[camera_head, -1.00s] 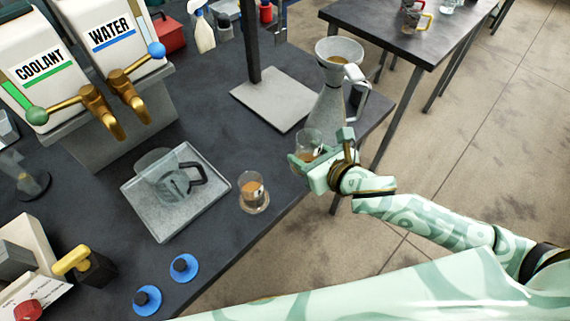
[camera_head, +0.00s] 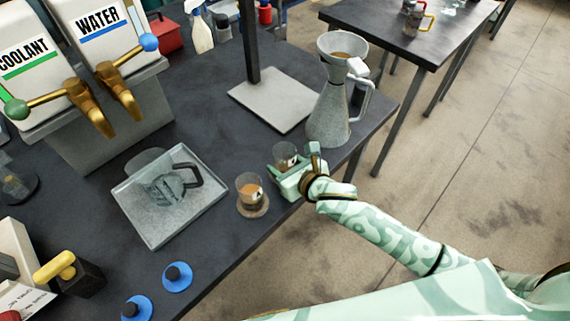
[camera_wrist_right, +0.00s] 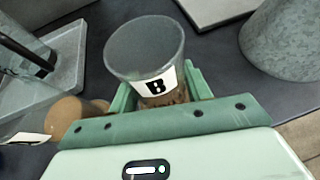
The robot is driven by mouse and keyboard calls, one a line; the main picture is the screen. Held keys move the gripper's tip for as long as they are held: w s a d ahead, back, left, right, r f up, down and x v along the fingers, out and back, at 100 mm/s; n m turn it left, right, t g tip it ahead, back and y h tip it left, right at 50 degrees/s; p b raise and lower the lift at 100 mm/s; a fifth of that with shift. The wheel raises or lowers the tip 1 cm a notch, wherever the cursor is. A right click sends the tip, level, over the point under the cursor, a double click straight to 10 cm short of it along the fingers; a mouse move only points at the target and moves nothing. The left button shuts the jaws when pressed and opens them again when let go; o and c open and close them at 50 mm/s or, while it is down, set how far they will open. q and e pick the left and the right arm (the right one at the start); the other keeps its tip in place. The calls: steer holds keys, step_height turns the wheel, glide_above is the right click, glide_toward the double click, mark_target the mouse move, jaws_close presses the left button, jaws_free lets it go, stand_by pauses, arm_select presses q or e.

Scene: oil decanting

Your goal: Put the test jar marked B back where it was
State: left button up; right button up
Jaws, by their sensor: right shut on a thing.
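The test jar marked B (camera_wrist_right: 145,45) is a clear glass with a white label and brown liquid low inside. My right gripper (camera_head: 287,173) is shut around it, one finger on each side in the right wrist view. In the head view the jar (camera_head: 285,153) is upright or nearly so, over the bench's right edge area; its height above the bench is unclear. My left gripper is not in view.
A grey metal jug with a funnel (camera_head: 329,112) stands behind my right gripper. A tray (camera_head: 150,228) with a clear pitcher (camera_head: 165,185) lies to the left. Blue discs (camera_head: 178,284) are at the front edge. Dark bench is bare between the second jar and the stand base (camera_head: 270,103).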

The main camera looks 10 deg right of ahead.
steer(key=o, duration=1.1)
steer(key=shift+f, duration=0.1)
steer(key=shift+s+r, duration=0.1)
steer(key=shift+r, duration=0.1)
steer(key=p+v, duration=0.2)
steer(key=v, duration=1)
steer(key=shift+p, duration=0.35)
